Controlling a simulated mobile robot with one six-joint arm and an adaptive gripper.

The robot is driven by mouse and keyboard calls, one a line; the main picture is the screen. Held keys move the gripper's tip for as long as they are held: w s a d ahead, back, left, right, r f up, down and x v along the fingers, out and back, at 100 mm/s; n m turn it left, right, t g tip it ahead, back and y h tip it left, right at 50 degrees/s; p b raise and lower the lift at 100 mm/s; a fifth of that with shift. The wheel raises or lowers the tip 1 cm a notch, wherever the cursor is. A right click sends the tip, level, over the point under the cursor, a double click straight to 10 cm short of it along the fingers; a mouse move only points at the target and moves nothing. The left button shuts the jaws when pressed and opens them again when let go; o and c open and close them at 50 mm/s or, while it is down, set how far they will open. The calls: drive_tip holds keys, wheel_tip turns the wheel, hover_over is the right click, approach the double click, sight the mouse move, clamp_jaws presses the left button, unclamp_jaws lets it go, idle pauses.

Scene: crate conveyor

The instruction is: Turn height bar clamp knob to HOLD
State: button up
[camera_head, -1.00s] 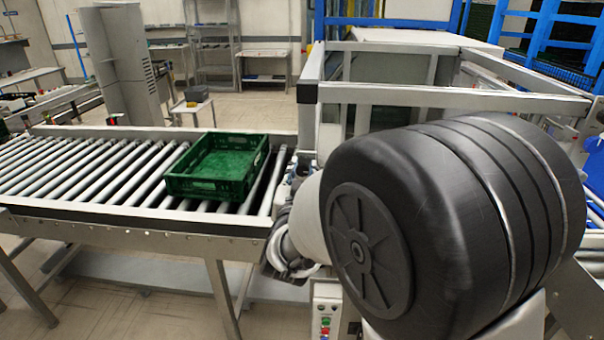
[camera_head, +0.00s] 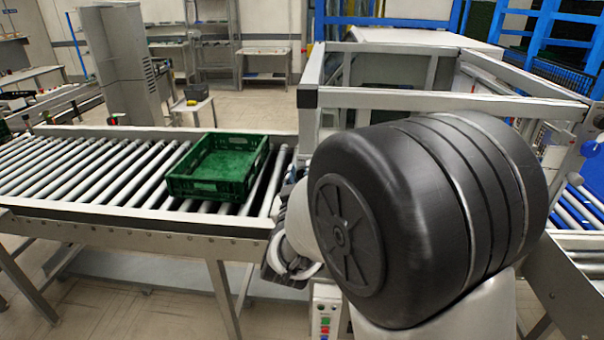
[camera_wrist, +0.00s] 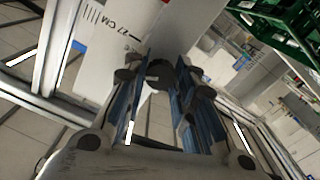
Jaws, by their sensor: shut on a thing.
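In the wrist view, the dark round clamp knob (camera_wrist: 160,73) sits between the tips of my gripper (camera_wrist: 160,86). The two blue-padded fingers are closed on it from both sides. The knob is in front of a pale upright plate (camera_wrist: 112,42) with scale marks and a "27 CM" label. The knob's pointer and any HOLD marking cannot be made out. In the head view, my large black arm joint covers the knob and most of the gripper.
A green crate (camera_head: 176,187) stands on the roller conveyor (camera_head: 75,180) to the left. A grey metal frame (camera_head: 440,99) rises behind my arm. A control box with coloured buttons (camera_head: 325,320) is below. Another roller conveyor (camera_head: 585,208) is at the right.

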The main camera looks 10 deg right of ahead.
drive_tip(key=n+p, duration=0.5)
drive_tip(key=n, duration=0.7)
idle(0.5)
drive_tip(key=o, duration=1.1)
drive_tip(key=shift+a, duration=0.1)
drive_tip(key=v, duration=0.7)
drive_tip(key=shift+s, duration=0.2)
